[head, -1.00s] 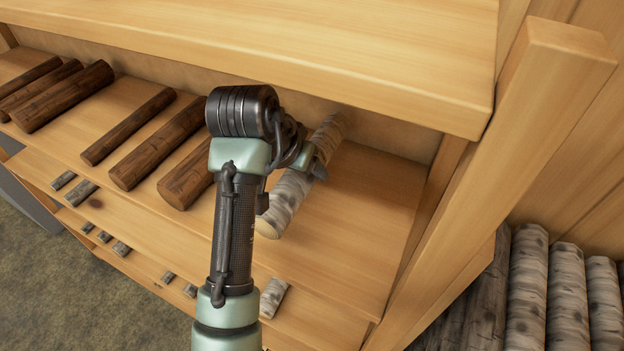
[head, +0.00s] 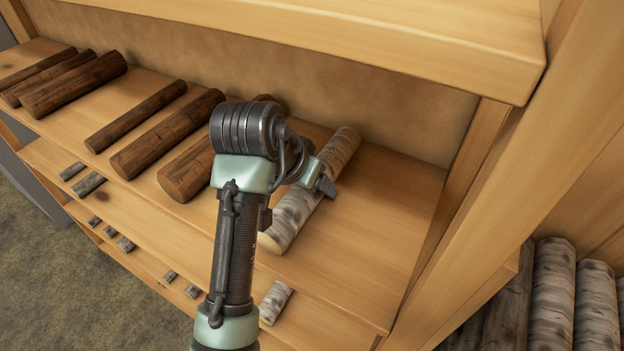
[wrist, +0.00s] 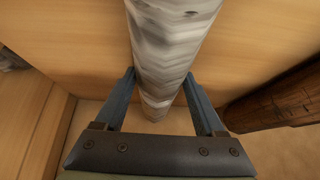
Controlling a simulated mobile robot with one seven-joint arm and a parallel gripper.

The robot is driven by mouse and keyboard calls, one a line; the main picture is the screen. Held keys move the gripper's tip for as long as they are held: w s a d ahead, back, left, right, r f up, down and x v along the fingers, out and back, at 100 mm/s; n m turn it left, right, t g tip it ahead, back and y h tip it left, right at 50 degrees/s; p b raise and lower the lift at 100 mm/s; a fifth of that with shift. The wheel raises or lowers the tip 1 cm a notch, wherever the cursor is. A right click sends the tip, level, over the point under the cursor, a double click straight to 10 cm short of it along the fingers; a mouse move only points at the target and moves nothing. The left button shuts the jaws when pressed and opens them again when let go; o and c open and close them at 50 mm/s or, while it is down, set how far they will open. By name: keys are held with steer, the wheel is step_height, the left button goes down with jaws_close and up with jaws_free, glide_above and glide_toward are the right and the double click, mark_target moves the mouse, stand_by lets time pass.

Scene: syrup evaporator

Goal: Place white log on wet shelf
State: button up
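The white log (head: 290,217), pale birch with grey marks, lies along the upper wooden shelf (head: 385,210), to the right of the dark brown logs. My gripper (head: 318,175) is around the middle of the log. In the wrist view the log (wrist: 172,50) runs between the two blue-grey fingers of my gripper (wrist: 161,75), and the fingertips appear to touch both its sides. My arm hides part of the shelf and of the nearest brown log. I cannot tell from any label which shelf is the wet one.
Several dark brown logs (head: 165,138) lie on the shelf to the left. A thick board (head: 350,45) overhangs the back. A post (head: 500,200) stands at the right, with more white logs (head: 553,295) beyond it. Shelf surface right of the log is clear.

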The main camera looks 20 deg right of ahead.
steer(key=shift+o, duration=1.5)
steer(key=shift+d, duration=0.1)
steer(key=shift+r, duration=0.1)
steer(key=b+v, duration=0.3)
steer(key=v, duration=0.8)
steer(key=shift+r, duration=0.15)
steer(key=shift+s+a+r, duration=0.2)
steer(key=shift+a+r, duration=0.05)
steer(key=shift+r, duration=0.1)
